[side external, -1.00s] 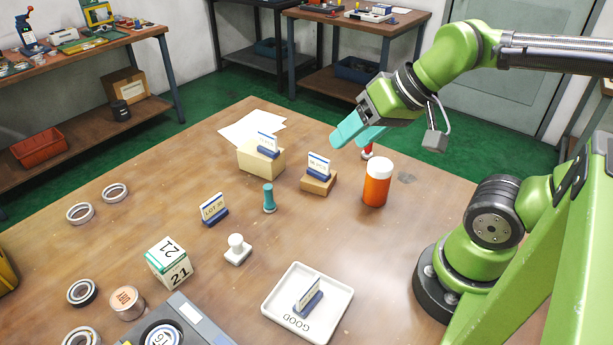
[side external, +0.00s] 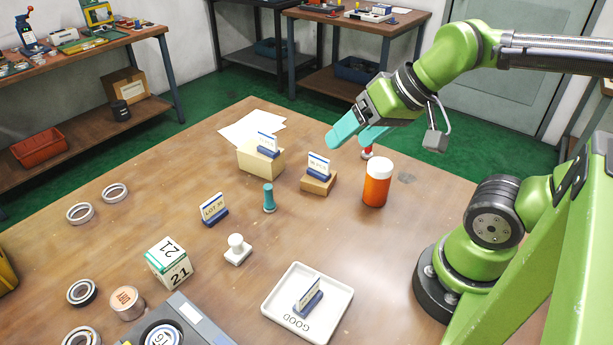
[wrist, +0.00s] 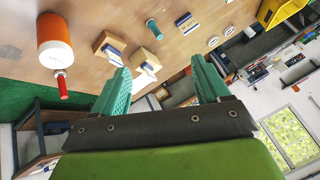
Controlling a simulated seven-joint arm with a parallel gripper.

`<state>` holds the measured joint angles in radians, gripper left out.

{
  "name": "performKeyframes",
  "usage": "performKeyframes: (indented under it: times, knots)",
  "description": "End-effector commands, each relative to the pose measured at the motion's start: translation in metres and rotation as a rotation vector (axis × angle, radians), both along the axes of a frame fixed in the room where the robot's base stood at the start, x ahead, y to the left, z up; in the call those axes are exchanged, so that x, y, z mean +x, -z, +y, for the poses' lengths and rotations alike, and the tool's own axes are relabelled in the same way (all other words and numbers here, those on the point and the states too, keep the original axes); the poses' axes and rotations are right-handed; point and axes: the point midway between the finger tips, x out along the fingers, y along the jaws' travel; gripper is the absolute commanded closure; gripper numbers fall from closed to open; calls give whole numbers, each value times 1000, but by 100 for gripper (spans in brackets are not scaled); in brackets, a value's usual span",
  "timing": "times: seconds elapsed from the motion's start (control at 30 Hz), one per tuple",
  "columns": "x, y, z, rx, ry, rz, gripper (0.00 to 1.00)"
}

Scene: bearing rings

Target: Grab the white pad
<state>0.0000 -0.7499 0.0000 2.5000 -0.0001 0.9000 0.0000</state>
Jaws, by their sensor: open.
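A small white piece (side external: 237,250) with a round knob on a square base stands upright on the table, left of the GOOD tray. It is the white pad-like object I see there. I do not make it out in the wrist view. My gripper (side external: 348,141) is open and empty, high above the far part of the table. It is well behind and to the right of the white piece. In the wrist view my gripper (wrist: 160,68) shows two teal fingers spread apart with nothing between them.
An orange bottle (side external: 377,188), a teal peg-like piece (side external: 269,198), a red piece (side external: 367,151) and blocks with label holders stand nearby. A dated cube (side external: 169,262) is left of the white piece, the GOOD tray (side external: 335,325) to its right. White sheets (side external: 240,132) lie far back.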

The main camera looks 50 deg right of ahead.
Motion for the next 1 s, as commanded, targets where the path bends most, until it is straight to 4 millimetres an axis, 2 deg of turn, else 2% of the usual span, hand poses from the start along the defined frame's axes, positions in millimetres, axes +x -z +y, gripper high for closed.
performKeyframes:
  times: [0.3, 0.47, 0.77, 1.0]
  knots:
    - [0, 0, 1, 0, -4, 1, 17]
    - [7, 14, 15, -2, -62, 74, 17]
    - [71, 33, 72, -83, -266, 310, 17]
    - [123, 67, 130, -207, -395, 486, 17]
